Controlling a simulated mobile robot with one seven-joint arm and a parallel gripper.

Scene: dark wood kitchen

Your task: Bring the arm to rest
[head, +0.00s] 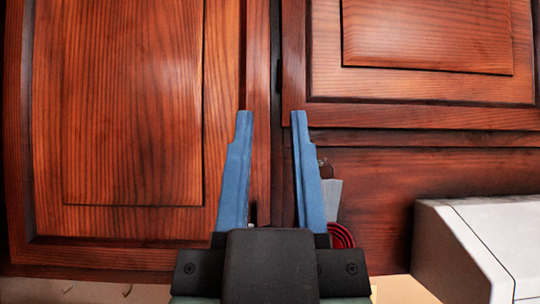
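Behind the gap is the vertical seam between dark wood cabinet panels. I cannot tell how far the fingertips are from the wood. The black gripper body hides what lies directly behind it.
A dark wood cabinet door (120,100) fills the left, and another panel (430,35) is at the upper right. A white box-like thing (490,225) stands at the lower right. A red round thing (341,236) and a grey piece (333,198) are partly hidden beside the right finger.

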